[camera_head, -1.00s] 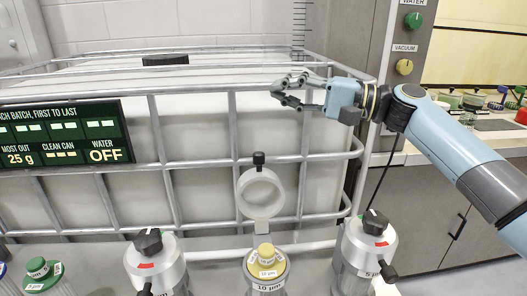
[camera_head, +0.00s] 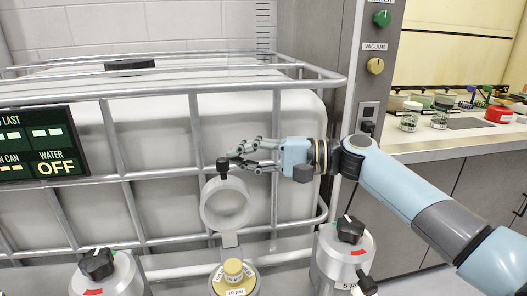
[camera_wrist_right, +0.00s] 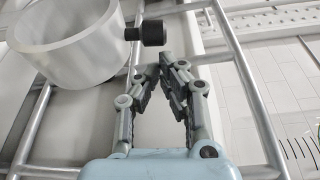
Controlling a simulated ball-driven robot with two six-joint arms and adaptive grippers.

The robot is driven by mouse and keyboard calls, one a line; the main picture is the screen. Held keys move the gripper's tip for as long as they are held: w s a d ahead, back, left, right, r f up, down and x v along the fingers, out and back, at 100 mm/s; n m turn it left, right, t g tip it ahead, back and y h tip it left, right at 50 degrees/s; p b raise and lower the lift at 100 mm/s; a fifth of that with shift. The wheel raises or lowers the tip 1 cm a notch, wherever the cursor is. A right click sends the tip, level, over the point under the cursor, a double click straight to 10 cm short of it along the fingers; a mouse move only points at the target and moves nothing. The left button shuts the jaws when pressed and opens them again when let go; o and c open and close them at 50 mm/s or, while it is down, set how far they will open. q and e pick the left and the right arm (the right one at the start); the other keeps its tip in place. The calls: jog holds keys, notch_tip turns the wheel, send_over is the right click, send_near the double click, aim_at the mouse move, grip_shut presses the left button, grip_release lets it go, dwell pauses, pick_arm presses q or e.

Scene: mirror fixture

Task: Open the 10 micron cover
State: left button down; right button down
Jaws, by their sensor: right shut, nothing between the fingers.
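The 10 micron unit (camera_head: 234,275) has a yellow top with a "10 µm" label, at the bottom middle of the head view. A pale ring-shaped cover (camera_head: 247,207) stands upright behind it on a small bracket, with a black knob (camera_head: 223,165) at its top. The right wrist view shows the ring (camera_wrist_right: 60,50) at upper left and its black knob (camera_wrist_right: 152,33). My right gripper (camera_head: 236,158) is shut and empty. Its fingertips (camera_wrist_right: 163,66) are close beside the knob; I cannot tell whether they touch it. My left gripper is not in view.
Metal canisters with black knobs stand left (camera_head: 104,280) and right (camera_head: 340,260) of the 10 micron unit. A caged white tank (camera_head: 160,120) is behind. A panel reading water off (camera_head: 40,145) is at left. A bench with jars (camera_head: 440,115) is at right.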

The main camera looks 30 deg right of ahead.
aim_at(228, 161)
jog(key=shift+w+a+f, duration=0.1)
jog(key=shift+w+a, duration=0.25)
jog(key=shift+a, duration=0.2)
jog(key=s+n+b, duration=0.2)
jog(key=s+b, duration=0.1)
jog(key=s+a+r+n+b, duration=0.1)
jog(key=b, duration=0.1)
jog(key=shift+s+r+t+y, duration=0.1)
jog(key=shift+s+t+y, duration=0.05)
jog(key=shift+t+y, duration=0.2)
jog(key=shift+s+a+r+n, duration=0.15)
jog(key=shift+s+r+n, duration=0.05)
jog(key=shift+n, duration=0.1)
jog(key=shift+s+r, duration=0.1)
jog(key=shift+r, duration=0.15)
